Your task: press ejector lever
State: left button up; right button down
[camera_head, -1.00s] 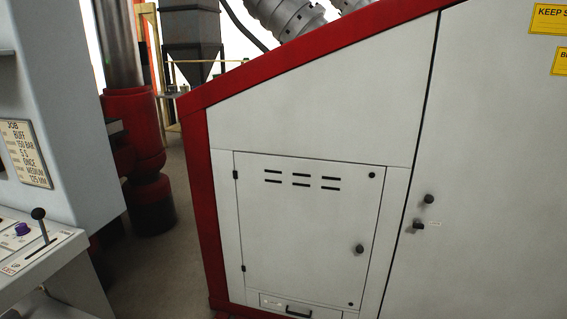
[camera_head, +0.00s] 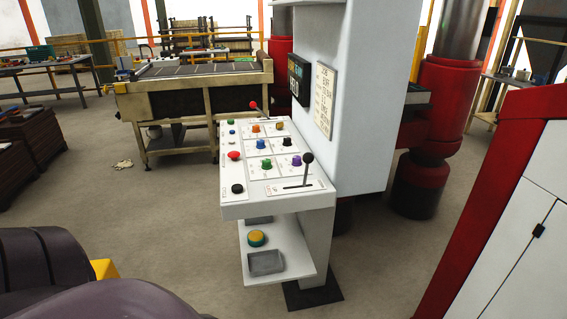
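The control console (camera_head: 232,211) stands in the middle of the head view, with a sloped white panel of coloured buttons and knobs. A black-knobbed lever (camera_head: 307,160) rises from a slotted plate at the panel's near right corner. A red-knobbed lever (camera_head: 254,106) stands at the panel's far edge. I cannot read the small labels, so I cannot tell from them which lever is the ejector. Neither gripper is in view. Dark rounded parts at the lower left seem to be my own body.
A red-edged white cabinet (camera_head: 508,238) stands at right. A conveyor table (camera_head: 188,95) is behind. Open floor (camera_head: 165,215) lies left of the console.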

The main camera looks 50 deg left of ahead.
aim_at(308, 158)
jog(key=i+j+u, duration=0.1)
jog(key=u, duration=0.3)
jog(key=i+u, duration=0.3)
jog(key=u, duration=0.15)
jog(key=i+u, duration=0.2)
jog(key=u, duration=0.2)
jog(key=i+u, duration=0.3)
jog(key=u, duration=0.3)
